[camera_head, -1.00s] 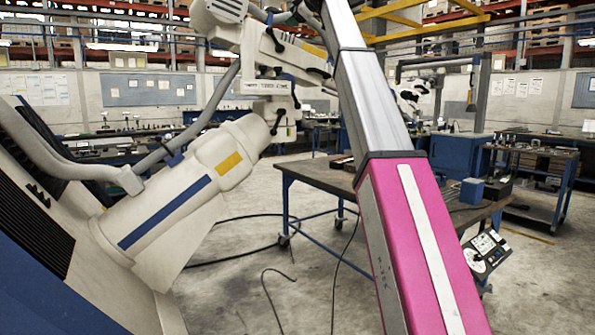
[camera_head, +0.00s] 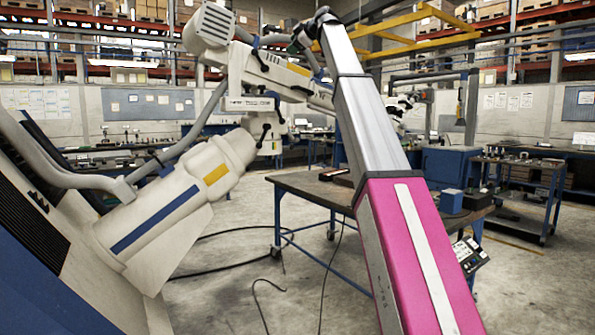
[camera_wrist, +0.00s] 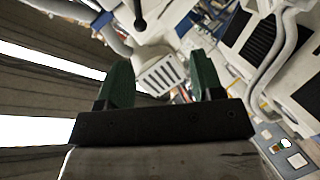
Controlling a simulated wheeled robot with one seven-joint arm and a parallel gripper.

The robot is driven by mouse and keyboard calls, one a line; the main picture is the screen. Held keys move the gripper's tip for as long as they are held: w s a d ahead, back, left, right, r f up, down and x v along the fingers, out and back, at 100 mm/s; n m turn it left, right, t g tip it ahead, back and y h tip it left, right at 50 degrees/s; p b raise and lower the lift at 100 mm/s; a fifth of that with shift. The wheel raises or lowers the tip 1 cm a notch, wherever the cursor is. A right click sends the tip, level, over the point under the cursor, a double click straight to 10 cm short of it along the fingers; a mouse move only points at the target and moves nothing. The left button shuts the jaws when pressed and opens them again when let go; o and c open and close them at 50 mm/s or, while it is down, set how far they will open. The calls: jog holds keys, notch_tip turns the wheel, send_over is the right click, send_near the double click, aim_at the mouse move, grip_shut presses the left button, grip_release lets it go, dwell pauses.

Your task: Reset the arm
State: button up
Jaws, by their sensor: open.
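I cannot tell whether anything touches. In the head view my gripper lies near the top centre, too small to read clearly.
A blue-legged work table (camera_head: 310,190) stands on the floor behind, with a small blue box (camera_head: 451,201) on it. A control panel (camera_head: 468,254) hangs near its right end. Black cables (camera_head: 225,260) lie on the floor. A tool cart (camera_head: 520,165) stands far right.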

jog(key=w+d+f+m+g+h, duration=0.1)
jog(key=w+d+f+m+h, duration=0.15)
jog(key=f, duration=1.45)
jog(key=w+d+f+m+g+h, duration=0.1)
jog(key=d+f+m, duration=0.15)
jog(key=f, duration=1.35)
jog(key=s+d+f+m+g+h, duration=0.1)
jog(key=s+d+f+m, duration=0.1)
jog(key=f, duration=0.8)
jog(key=s+d+f+m, duration=0.1)
jog(key=s+f+m, duration=0.1)
jog(key=f, duration=0.7)
jog(key=s+d+f+m+g+h, duration=0.1)
jog(key=s+d+f, duration=0.15)
jog(key=f, duration=0.75)
jog(key=s+d+f+m+g+h, duration=0.2)
jog(key=s+d+f+m, duration=0.1)
jog(key=s+f, duration=1.1)
jog(key=s+d+f+m+g+h, duration=0.1)
jog(key=s+d+f+m+g, duration=0.25)
jog(key=s+f, duration=1)
jog(key=s+d+f+m+g+h, duration=0.1)
jog(key=s+d+f+m, duration=0.2)
jog(key=s+f, duration=0.6)
notch_tip(320, 180, down, 4)
jog(key=shift+d+r, duration=0.15)
jog(key=shift+h, duration=0.25)
